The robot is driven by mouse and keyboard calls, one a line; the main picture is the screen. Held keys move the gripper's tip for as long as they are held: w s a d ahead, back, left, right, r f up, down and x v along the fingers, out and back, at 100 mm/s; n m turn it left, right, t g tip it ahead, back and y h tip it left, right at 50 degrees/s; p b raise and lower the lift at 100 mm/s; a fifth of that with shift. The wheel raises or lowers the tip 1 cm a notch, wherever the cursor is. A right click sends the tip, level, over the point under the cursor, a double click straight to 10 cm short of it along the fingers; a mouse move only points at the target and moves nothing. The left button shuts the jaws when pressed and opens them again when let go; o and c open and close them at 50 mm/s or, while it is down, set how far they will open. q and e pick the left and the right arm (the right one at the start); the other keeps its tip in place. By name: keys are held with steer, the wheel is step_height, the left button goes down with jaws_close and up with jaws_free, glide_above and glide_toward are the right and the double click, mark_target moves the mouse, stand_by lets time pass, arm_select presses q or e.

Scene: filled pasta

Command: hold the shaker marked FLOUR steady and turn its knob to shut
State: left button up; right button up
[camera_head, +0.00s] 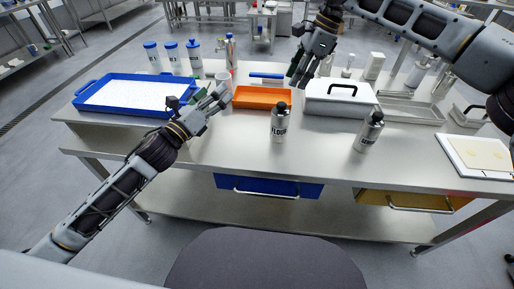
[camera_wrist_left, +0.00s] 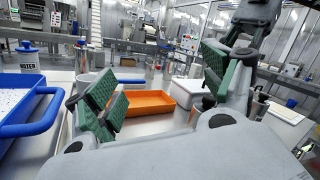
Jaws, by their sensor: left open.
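The shaker marked FLOUR (camera_head: 280,127), a steel bottle with a black top, stands upright on the steel table near its front edge. The setting of its knob is too small to tell. My left gripper (camera_head: 207,97) is open and empty above the table, to the left of the shaker and apart from it. Its spread green pads also show in the left wrist view (camera_wrist_left: 163,88), with no object between them. My right gripper (camera_head: 302,72) hangs above the back of the table, behind the shaker and apart from it; its finger opening is unclear.
A similar shaker (camera_head: 369,134) stands to the right. An orange tray (camera_head: 262,104) and a white box (camera_head: 340,109) with a black handle lie behind. A blue tray (camera_head: 84,102) is at left, a white board (camera_head: 452,150) at right. The table front around the FLOUR shaker is clear.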

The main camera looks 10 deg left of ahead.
mark_target(280, 126)
arm_select(q)
steer(key=s+d+f+m+g, duration=0.1)
steer(key=d+f+m, duration=0.1)
steer(key=d+f, duration=0.2)
steer(key=s+d+f+m+g, duration=0.1)
steer(key=d+f+m, duration=0.1)
steer(key=d+f, duration=0.2)
steer(key=s+d+f+m, duration=0.2)
steer(key=d+f, duration=0.3)
steer(key=f, duration=0.3)
steer(key=shift+f+m+g, duration=0.3)
steer(key=shift+g, duration=0.1)
steer(key=shift+w, duration=0.15)
steer(key=shift+x, duration=6.75)
steer(key=shift+d+r, duration=0.1)
steer(key=shift+d, duration=0.05)
steer(key=c, duration=1.3)
steer(key=shift+c, duration=0.3)
